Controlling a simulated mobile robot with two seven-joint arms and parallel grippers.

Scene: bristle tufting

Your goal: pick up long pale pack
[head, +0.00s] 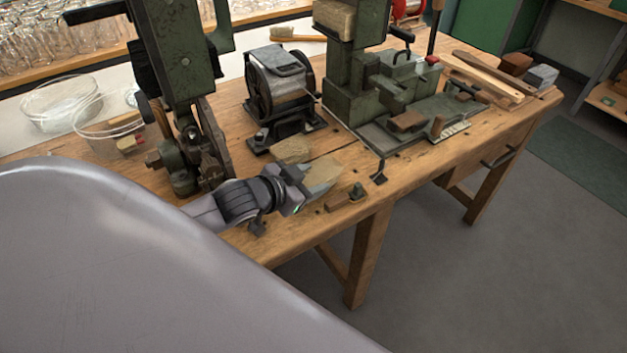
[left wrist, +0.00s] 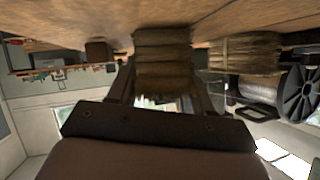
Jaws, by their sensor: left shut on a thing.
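A long pale pack (head: 323,172) of bristle is at the front of the wooden bench, at the tips of my left gripper (head: 303,178). In the left wrist view the pack (left wrist: 163,58) sits between the two fingers of the gripper (left wrist: 163,88), which is shut on it. It shows bound bands across it. It is at or very close to the bench top; I cannot tell if it is clear of it. A second tan pack (head: 291,150) lies just behind it, apart from the fingers; it also shows in the left wrist view (left wrist: 245,54). My right gripper is out of view.
A wire spool machine (head: 279,82) stands behind the packs. A green press (head: 190,90) stands at left, and a green tufting machine (head: 390,95) at right with a thin bent rod. A small wooden block (head: 337,202) lies near the front edge. Glass bowls (head: 60,105) stand at far left.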

